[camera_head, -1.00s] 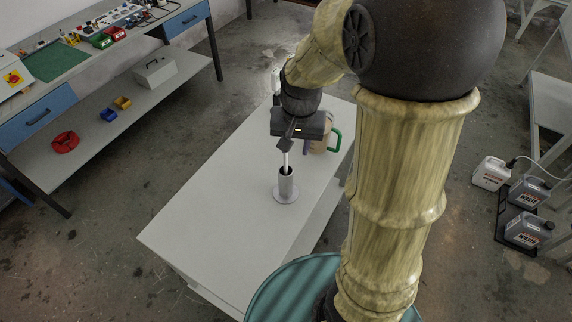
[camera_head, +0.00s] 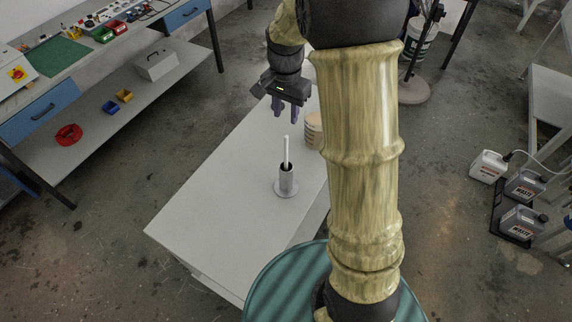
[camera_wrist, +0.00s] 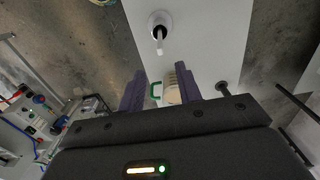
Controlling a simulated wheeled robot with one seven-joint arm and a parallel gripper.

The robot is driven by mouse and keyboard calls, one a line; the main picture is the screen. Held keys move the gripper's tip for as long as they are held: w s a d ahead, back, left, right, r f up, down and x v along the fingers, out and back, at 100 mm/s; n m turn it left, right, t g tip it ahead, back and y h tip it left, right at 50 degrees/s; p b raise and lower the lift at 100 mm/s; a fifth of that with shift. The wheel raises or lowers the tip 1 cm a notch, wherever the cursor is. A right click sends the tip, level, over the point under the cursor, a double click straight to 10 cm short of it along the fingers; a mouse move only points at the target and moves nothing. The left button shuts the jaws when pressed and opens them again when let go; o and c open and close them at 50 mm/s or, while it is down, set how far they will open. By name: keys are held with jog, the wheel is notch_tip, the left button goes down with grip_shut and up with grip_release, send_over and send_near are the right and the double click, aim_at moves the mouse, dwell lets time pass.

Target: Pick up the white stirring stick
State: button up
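The white stirring stick (camera_head: 287,151) stands nearly upright in a grey metal cylindrical holder (camera_head: 287,182) with a round base, on the white table. Its upper part sticks out of the holder. My gripper (camera_head: 286,110) is above and behind the stick, with a gap between them. Its two purple fingers are apart with nothing held. In the wrist view the fingers (camera_wrist: 160,88) are spread, and the stick (camera_wrist: 160,48) and holder (camera_wrist: 157,19) lie beyond them near the top of the picture.
The white table (camera_head: 215,215) is clear at the front left. A workbench (camera_head: 150,85) stands at the left.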

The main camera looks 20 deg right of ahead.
aim_at(286, 136)
notch_tip(286, 136, down, 9)
jog(key=shift+f+p, duration=0.15)
jog(key=shift+p, duration=0.85)
jog(key=shift+f+p, duration=1.2)
jog(key=shift+f, duration=0.75)
jog(key=shift+w+f, duration=0.15)
jog(key=shift+f, duration=0.55)
jog(key=shift+s, duration=0.2)
